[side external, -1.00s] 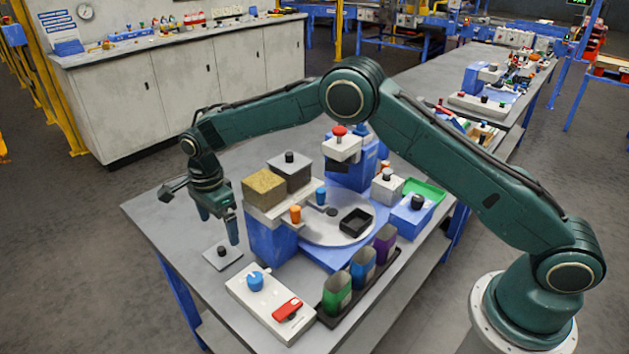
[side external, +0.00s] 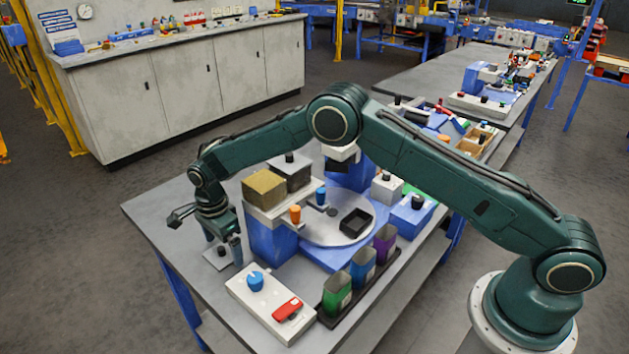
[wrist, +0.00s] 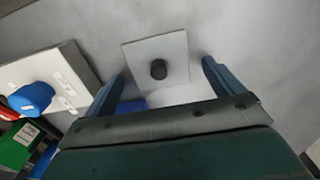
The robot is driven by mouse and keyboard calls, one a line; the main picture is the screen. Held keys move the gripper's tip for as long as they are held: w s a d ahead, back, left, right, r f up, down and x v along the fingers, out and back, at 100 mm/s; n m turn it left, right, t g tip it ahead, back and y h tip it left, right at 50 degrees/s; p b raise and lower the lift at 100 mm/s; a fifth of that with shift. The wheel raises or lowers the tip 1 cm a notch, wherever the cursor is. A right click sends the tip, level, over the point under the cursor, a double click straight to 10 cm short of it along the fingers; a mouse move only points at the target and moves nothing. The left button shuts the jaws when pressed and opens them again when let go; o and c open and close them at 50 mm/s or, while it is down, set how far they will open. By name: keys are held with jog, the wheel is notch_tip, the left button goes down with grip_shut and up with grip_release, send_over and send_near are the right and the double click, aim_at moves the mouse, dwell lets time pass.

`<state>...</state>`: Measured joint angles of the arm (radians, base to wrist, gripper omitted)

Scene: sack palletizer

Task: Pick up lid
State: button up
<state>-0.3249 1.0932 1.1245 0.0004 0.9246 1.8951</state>
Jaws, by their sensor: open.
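The lid is a flat, square grey plate with a round dark knob at its middle. In the wrist view the lid (wrist: 157,60) lies on the table just beyond my fingertips, with the knob between the lines of the two fingers. My gripper (wrist: 162,72) is open and empty, one blue finger on each side. In the side view my gripper (side external: 222,245) is low over the lid (side external: 216,258), pointing down, and partly covers it. I cannot tell the exact height of the fingertips above the table.
A white control box (side external: 270,303) with a blue knob and red switch stands close to the gripper. Blue machine (side external: 270,240) with two hoppers and a turntable stands to the right. Green, blue and purple bins (side external: 362,268) stand in front of it. The table's left part is clear.

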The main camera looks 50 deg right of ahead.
jog(key=shift+f, duration=0.25)
jog(key=shift+c, duration=0.4)
jog(key=c, duration=1)
jog(key=shift+r, duration=0.15)
notch_tip(320, 180, up, 20)
dwell(0.7)
notch_tip(320, 180, up, 5)
send_over(223, 247)
dwell(0.9)
